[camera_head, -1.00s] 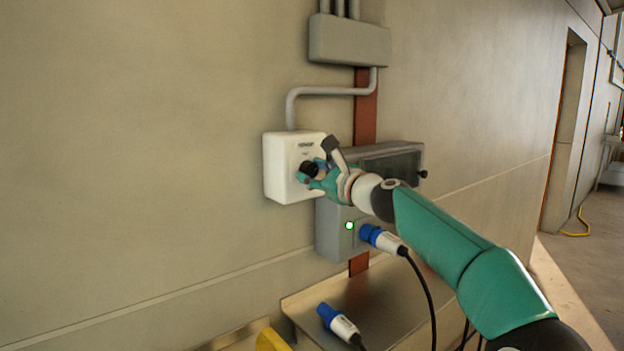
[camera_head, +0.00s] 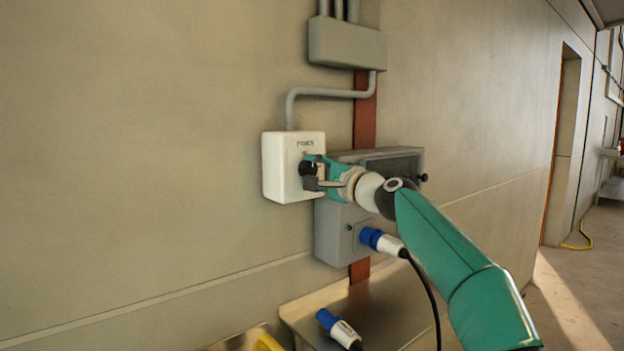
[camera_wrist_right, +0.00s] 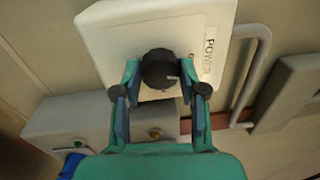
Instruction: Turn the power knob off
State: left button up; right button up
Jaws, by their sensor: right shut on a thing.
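The white power box (camera_head: 278,166) hangs on the wall and also shows large in the wrist view (camera_wrist_right: 115,40), with a POWER label beside its knob. The round black power knob (camera_head: 306,168) is on its front face; in the wrist view the knob (camera_wrist_right: 158,68) shows a pale pointer mark toward the label side. My right gripper (camera_head: 311,176) is at the knob, shut on it. In the wrist view its fingers (camera_wrist_right: 161,78) stand on either side of the knob. My left gripper is not in view.
Below is a grey box (camera_head: 332,233) with a small unlit indicator (camera_head: 349,227) and a blue-and-white plug (camera_head: 384,242). Another plug (camera_head: 338,327) lies on a metal shelf (camera_head: 305,303). Conduit (camera_head: 291,108) rises above the white box. The wall to the left is clear.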

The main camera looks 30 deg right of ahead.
jog(key=shift+w+a+f+n+y+b, duration=0.15)
jog(key=shift+f+n+b, duration=0.1)
jog(key=shift+n, duration=0.65)
jog(key=shift+w+d+f+n+y+b, duration=0.1)
jog(key=shift+f+n+y+b, duration=0.1)
jog(key=shift+n, duration=0.7)
jog(key=shift+s, duration=0.1)
jog(key=o, duration=1.1)
jog(key=shift+r, duration=0.1)
jog(key=shift+o, duration=0.2)
jog(key=shift+s+r, duration=0.15)
jog(key=shift+r, duration=0.05)
jog(key=shift+s, duration=0.55)
jog(key=s+d+f, duration=0.1)
jog(key=s, duration=0.9)
jog(key=shift+s, duration=0.35)
